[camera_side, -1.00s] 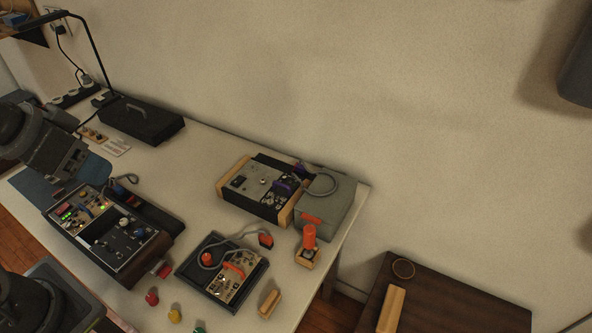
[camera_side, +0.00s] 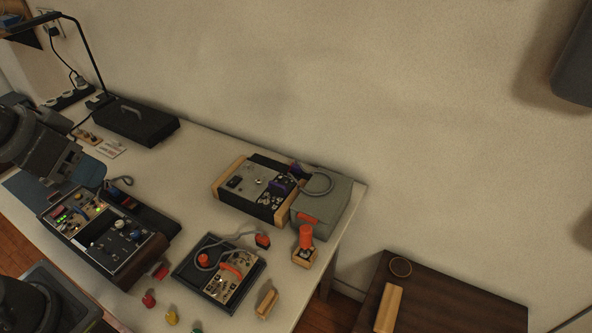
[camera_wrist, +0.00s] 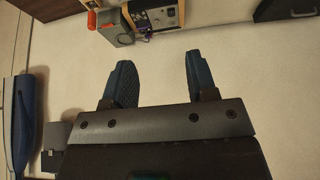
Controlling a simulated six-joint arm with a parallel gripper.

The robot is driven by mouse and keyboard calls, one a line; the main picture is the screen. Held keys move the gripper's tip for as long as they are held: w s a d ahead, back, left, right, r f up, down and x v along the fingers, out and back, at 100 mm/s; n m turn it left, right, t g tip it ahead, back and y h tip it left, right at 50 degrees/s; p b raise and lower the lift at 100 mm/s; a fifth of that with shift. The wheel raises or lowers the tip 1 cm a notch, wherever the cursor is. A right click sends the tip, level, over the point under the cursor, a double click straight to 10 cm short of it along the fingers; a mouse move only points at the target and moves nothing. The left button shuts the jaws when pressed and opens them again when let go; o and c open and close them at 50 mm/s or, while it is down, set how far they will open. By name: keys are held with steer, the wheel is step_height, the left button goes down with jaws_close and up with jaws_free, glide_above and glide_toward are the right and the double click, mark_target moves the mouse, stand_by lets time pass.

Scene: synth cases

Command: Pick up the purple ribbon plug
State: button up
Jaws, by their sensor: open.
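Purple parts show on the wood-sided device (camera_side: 258,188) at the back right of the bench. One purple piece (camera_side: 280,187) sits on its panel, and another (camera_side: 298,168) is at its back edge by a looped grey cable (camera_side: 319,184). I cannot tell for sure which is the ribbon plug. In the wrist view, purple (camera_wrist: 142,20) shows on the device at the top. My gripper (camera_side: 90,172) is far to the left, above the console. In the wrist view my gripper (camera_wrist: 159,62) has its two blue fingers apart with only bench between them.
A grey box (camera_side: 322,210) touches the device's right side. In front are a black tray (camera_side: 219,272) with a circuit board and an orange-topped block (camera_side: 305,246). The console (camera_side: 103,240) lies at the left, a black case (camera_side: 135,124) behind. Bare bench (camera_side: 185,175) lies between.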

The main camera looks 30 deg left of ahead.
steer(key=shift+o, duration=1)
